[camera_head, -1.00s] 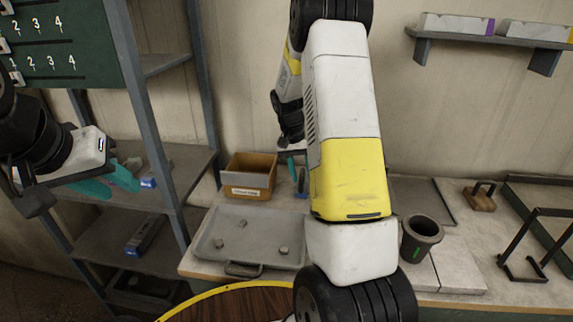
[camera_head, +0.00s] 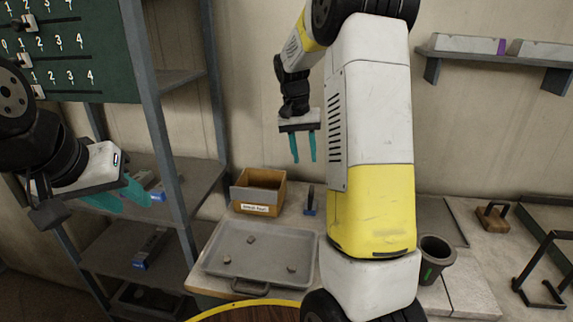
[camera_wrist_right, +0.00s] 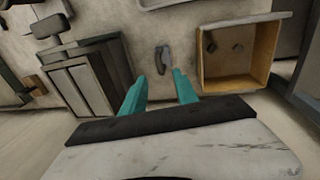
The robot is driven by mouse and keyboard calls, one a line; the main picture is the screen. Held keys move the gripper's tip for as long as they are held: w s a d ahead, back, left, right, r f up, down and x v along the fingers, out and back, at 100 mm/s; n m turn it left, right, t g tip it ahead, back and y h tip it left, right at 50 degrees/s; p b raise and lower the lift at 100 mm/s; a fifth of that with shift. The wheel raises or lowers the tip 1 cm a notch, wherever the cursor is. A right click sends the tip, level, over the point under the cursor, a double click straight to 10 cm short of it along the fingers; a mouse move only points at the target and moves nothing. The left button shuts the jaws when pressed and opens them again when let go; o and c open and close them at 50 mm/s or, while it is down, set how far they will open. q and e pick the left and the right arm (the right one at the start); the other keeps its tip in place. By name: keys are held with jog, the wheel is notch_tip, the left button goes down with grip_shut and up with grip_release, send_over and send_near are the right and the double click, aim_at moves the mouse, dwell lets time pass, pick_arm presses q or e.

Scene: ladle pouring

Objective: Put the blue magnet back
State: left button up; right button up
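A small tool with a dark upright handle and a blue base, apparently the blue magnet (camera_head: 310,205), stands on the table just right of the wooden box. In the right wrist view it shows as a dark upright shape (camera_wrist_right: 162,58) ahead of the fingertips. My right gripper (camera_head: 304,160) is above it, pointing down, with its teal fingers apart and nothing between them; its fingers also show in the right wrist view (camera_wrist_right: 160,82). My left gripper (camera_head: 138,196) is by the shelf rack at the left, its teal fingers apart and empty.
A labelled wooden box (camera_head: 257,193) holds small dark pieces. A grey tray (camera_head: 225,265) with a few small lumps lies in front. A dark cup (camera_head: 434,257) stands right of my arm. The grey shelf rack (camera_head: 165,125) stands close to my left gripper.

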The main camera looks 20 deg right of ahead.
jog(key=s+a+r+n+t+y, duration=0.25)
jog(key=s+a+r, duration=0.35)
jog(key=s+r, duration=0.45)
jog(key=s+a+n+t+y, duration=0.1)
jog(key=s+a+n+t, duration=0.2)
jog(key=s, duration=1.1)
jog(key=shift+a+f+t, duration=0.35)
jog(key=shift+a+t, duration=0.3)
jog(key=shift+a, duration=0.25)
